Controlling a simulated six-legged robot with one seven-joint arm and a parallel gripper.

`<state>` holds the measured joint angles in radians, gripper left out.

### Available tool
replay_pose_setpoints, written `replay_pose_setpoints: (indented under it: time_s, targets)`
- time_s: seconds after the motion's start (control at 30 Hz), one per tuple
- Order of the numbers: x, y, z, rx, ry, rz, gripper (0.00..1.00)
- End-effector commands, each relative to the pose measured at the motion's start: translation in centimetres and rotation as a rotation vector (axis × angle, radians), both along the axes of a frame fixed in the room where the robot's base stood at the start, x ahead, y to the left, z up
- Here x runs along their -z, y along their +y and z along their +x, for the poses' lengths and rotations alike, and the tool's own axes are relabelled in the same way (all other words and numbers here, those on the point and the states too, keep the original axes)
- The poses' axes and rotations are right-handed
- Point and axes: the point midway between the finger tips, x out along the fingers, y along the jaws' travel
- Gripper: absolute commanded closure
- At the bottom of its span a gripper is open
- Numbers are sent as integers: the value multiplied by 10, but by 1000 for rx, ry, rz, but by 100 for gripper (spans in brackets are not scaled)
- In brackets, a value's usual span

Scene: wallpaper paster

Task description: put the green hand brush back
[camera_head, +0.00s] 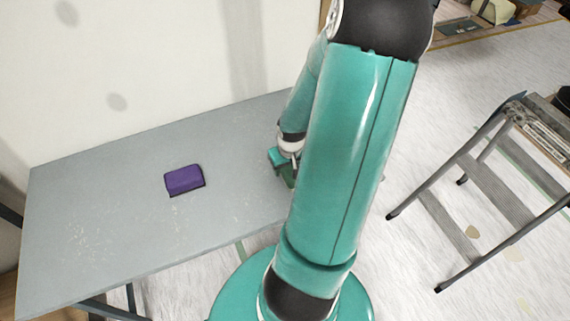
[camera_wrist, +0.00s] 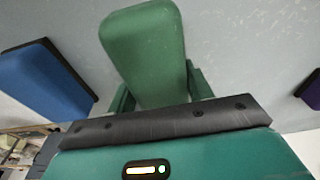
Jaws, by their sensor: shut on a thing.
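The green hand brush (camera_wrist: 145,45) fills the upper middle of the wrist view. My gripper (camera_wrist: 160,88) is shut on it, with a finger on each side. In the head view my gripper (camera_head: 281,160) is over the right part of the grey table, with a bit of the green brush (camera_head: 288,176) under it. My arm hides much of the brush there. I cannot tell whether the brush touches the table top.
A purple block-like thing (camera_head: 184,180) lies on the grey table (camera_head: 110,240), left of my gripper. A blue one (camera_wrist: 42,80) is at the left in the wrist view. A stepladder (camera_head: 480,190) stands on the floor at right. The table's left part is mostly clear.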

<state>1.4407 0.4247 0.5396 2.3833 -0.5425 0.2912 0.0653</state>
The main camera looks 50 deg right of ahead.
Motion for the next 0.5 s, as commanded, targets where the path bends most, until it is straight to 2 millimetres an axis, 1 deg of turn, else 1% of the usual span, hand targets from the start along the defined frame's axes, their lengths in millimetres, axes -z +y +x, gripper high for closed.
replay_pose_setpoints:
  time_s: [0.03, 0.1, 0.13, 0.5]
  targets:
    - [1, 0, 1, -2, -1, 0, 45]
    - [0, 0, 1, -1, -1, -1, 32]
    - [0, 0, 2, -1, -1, -1, 27]
    - [0, 1, 4, -2, 0, 1, 27]
